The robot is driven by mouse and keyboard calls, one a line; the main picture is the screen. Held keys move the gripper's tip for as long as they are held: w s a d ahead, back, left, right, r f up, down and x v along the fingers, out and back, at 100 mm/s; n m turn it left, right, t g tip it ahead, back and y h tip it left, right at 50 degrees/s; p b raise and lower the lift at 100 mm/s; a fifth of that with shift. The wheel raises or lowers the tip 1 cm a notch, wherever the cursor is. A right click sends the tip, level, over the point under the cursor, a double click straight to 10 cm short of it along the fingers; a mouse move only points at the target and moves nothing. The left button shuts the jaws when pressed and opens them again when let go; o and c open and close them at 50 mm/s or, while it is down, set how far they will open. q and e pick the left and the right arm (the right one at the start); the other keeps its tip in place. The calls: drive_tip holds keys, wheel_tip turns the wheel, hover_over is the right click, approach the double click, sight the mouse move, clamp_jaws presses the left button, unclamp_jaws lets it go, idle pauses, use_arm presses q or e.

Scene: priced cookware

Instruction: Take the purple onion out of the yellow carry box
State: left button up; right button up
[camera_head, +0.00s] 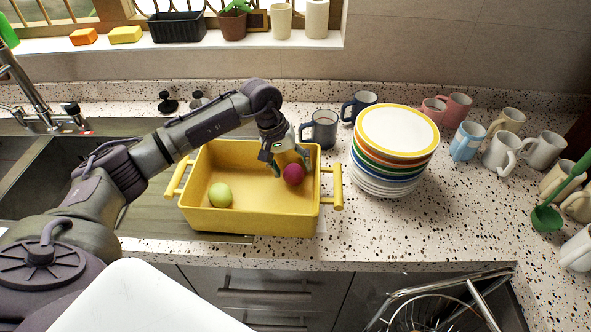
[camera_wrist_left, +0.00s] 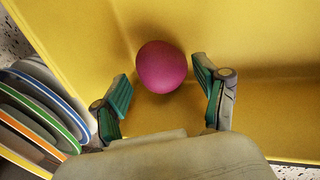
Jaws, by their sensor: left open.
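The yellow carry box (camera_head: 255,222) stands on the counter beside the sink, with a handle at each end. The purple onion (camera_head: 293,174) lies inside it near the right end. My left gripper (camera_head: 290,163) reaches down into the box at the onion. In the left wrist view the onion (camera_wrist_left: 161,67) lies between and slightly beyond the tips of the open fingers (camera_wrist_left: 158,88), with a gap on each side. A yellow-green round item (camera_head: 220,195) lies in the left part of the box. My right gripper is not in view.
A stack of plates (camera_head: 397,135) stands close to the right of the box. A dark grey mug (camera_head: 322,128) stands behind the box's right end. Several mugs and a green ladle (camera_head: 547,215) are farther right. The counter front right of the plates is clear.

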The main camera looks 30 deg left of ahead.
sight(295, 166)
use_arm(q)
drive_tip(key=shift+x, duration=1.05)
drive_tip(key=shift+w+d+f, duration=0.1)
drive_tip(key=shift+d+f, duration=0.05)
drive_tip(key=shift+f, duration=0.1)
drive_tip(key=c, duration=0.8)
drive_tip(key=shift+r, duration=0.2)
drive_tip(key=shift+c, duration=0.3)
wheel_tip(295, 166, up, 9)
drive_tip(key=b, duration=0.2)
drive_tip(key=shift+r+b, duration=0.1)
drive_tip(key=shift+b, duration=0.25)
drive_tip(key=shift+r, duration=0.2)
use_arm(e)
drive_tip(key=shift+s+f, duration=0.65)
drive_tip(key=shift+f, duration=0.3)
use_arm(q)
drive_tip(key=shift+r, duration=0.1)
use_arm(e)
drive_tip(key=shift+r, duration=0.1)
